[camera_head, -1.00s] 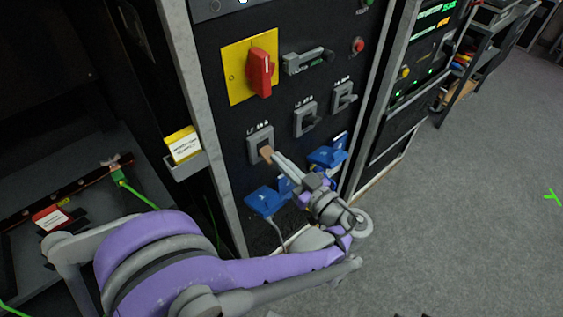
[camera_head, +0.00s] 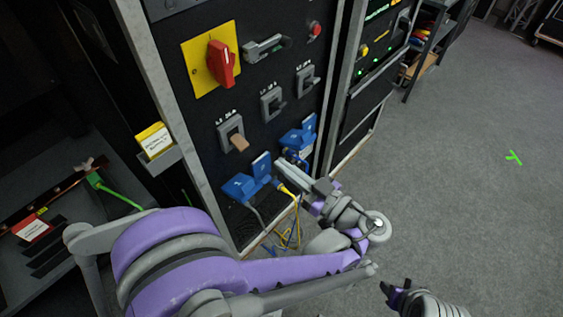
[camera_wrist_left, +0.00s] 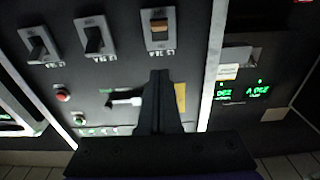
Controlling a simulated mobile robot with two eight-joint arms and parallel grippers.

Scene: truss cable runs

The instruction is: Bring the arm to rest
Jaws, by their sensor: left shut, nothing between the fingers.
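My left gripper (camera_head: 280,166) is shut and empty, in front of the panel's lower right, close to the blue sockets. Its tip is apart from the tan-levered breaker (camera_head: 238,142), which sits to its upper left. In the left wrist view the closed fingers (camera_wrist_left: 160,76) point up at the panel, with the tan-levered breaker (camera_wrist_left: 159,26) beyond them. My purple left arm (camera_head: 190,255) reaches in from the lower left. A dark end of my right arm (camera_head: 395,293) shows at the bottom; its finger state is unclear.
The black panel carries a red rotary switch (camera_head: 221,64) on yellow, two grey breakers (camera_head: 271,102), (camera_head: 307,80) and blue sockets (camera_head: 245,184), (camera_head: 299,137). A yellow cable (camera_head: 296,205) hangs near my gripper. Open grey floor (camera_head: 460,190) lies right.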

